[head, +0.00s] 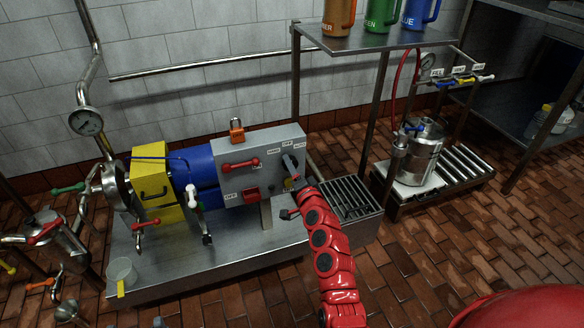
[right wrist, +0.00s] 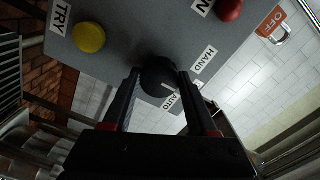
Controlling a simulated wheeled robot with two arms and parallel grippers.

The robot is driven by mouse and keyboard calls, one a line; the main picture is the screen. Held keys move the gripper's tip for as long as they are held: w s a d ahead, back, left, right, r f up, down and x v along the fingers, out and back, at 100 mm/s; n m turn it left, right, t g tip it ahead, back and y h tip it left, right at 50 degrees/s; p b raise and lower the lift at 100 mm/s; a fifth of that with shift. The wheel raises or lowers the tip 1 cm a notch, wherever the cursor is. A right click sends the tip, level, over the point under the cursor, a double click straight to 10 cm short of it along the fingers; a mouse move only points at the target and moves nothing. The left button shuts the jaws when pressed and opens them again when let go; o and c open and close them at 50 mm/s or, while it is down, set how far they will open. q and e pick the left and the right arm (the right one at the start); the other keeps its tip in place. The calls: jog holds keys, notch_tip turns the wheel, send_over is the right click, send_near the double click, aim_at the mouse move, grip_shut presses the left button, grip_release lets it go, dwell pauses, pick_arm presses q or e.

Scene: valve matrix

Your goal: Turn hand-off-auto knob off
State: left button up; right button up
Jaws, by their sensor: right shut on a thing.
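The hand-off-auto knob (right wrist: 157,72) is a round black knob on the grey panel (right wrist: 125,48). In the right wrist view it sits between the two fingers of my right gripper (right wrist: 158,84), which is shut on it. A pale mark on the knob points toward the AUTO label (right wrist: 174,102). The HAND label (right wrist: 205,60) is also readable; no OFF label beside the knob shows there, and a finger covers part of that area. In the head view my right gripper (head: 291,168) reaches the right end of the panel (head: 258,143) and hides the knob. My left gripper is not in view.
A red-handled switch (head: 240,164) is on the panel. A metal drain grate (head: 348,198) lies right of it. A shelf with mugs (head: 372,38) stands behind.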

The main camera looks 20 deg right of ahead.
jog(key=o, duration=1.4)
jog(key=shift+c, duration=0.2)
jog(key=shift+s, duration=0.15)
jog(key=s+p, duration=0.2)
jog(key=s, duration=1.5)
jog(key=shift+d, duration=0.3)
jog(key=shift+s, duration=0.1)
